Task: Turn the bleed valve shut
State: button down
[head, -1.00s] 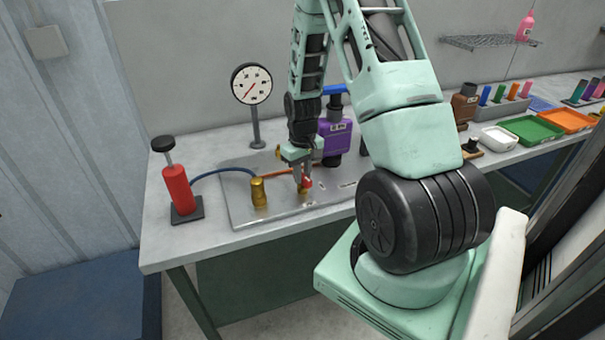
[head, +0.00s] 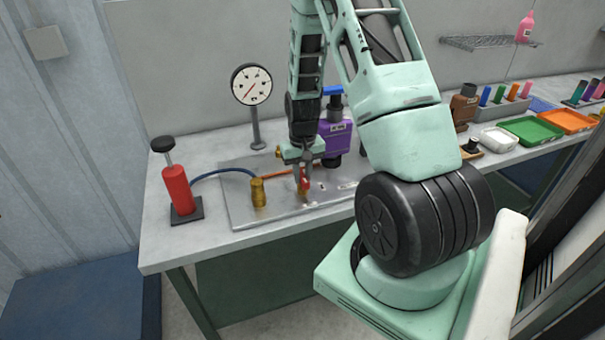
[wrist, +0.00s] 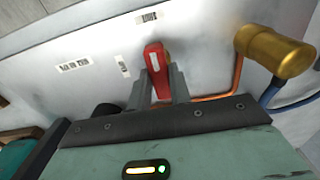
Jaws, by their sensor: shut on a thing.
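The bleed valve's red handle (wrist: 156,68) sits between the two fingers of my gripper (wrist: 160,88) in the wrist view. My gripper is shut on it. In the head view the red handle (head: 304,180) shows at the fingertips of my gripper (head: 303,176), above a small brass body on the metal plate (head: 240,212). The gripper hides part of the valve. A brass fitting (head: 258,192) stands on the plate to the left, and it also shows in the wrist view (wrist: 275,52).
A red hand pump (head: 179,190) with a blue hose stands at the left. A round gauge (head: 251,84) stands behind the plate. Coloured trays (head: 530,130) lie farther right. The plate's front left is clear.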

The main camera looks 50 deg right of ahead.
aim_at(302, 176)
jog(key=c, duration=1.3)
grip_release()
jog(key=shift+r, duration=0.15)
notch_tip(302, 176, up, 17)
jog(key=shift+r+b, duration=0.1)
jog(key=shift+b, duration=0.85)
